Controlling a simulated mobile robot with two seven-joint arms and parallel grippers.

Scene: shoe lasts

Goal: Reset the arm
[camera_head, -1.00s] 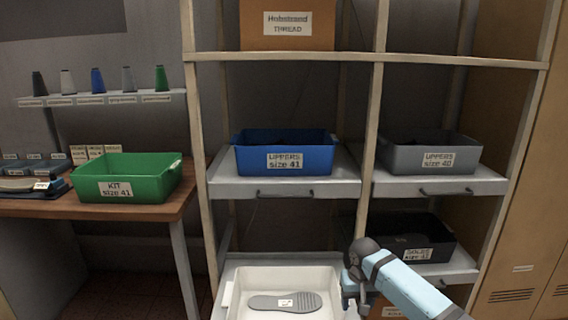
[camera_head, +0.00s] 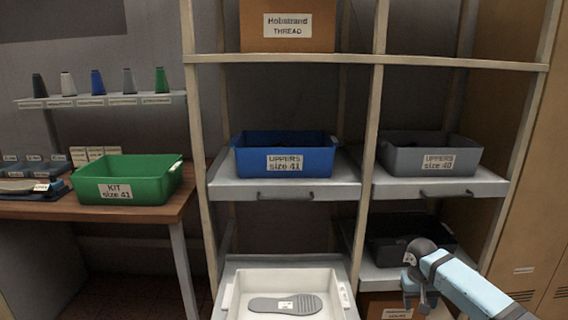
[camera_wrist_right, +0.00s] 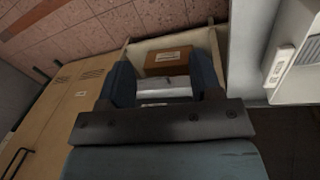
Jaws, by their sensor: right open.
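My right arm (camera_head: 465,287) comes in from the lower right in the head view, light blue with a dark grey wrist joint. My right gripper (camera_head: 418,298) hangs below that joint, in front of the right column of the rack. In the right wrist view the two dark fingers (camera_wrist_right: 165,85) stand apart with nothing held between them. Beyond the gap I see a cardboard box (camera_wrist_right: 168,62) with a label. My left gripper is in neither view.
A white tray (camera_head: 232,300) with a grey sole (camera_head: 285,303) is left of my right gripper. A black bin (camera_head: 385,250) is behind the wrist. Above are a blue bin (camera_head: 285,145) and a grey bin (camera_head: 430,155). A green kit bin (camera_head: 140,185) stands on the bench. A tan locker (camera_head: 525,200) is at right.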

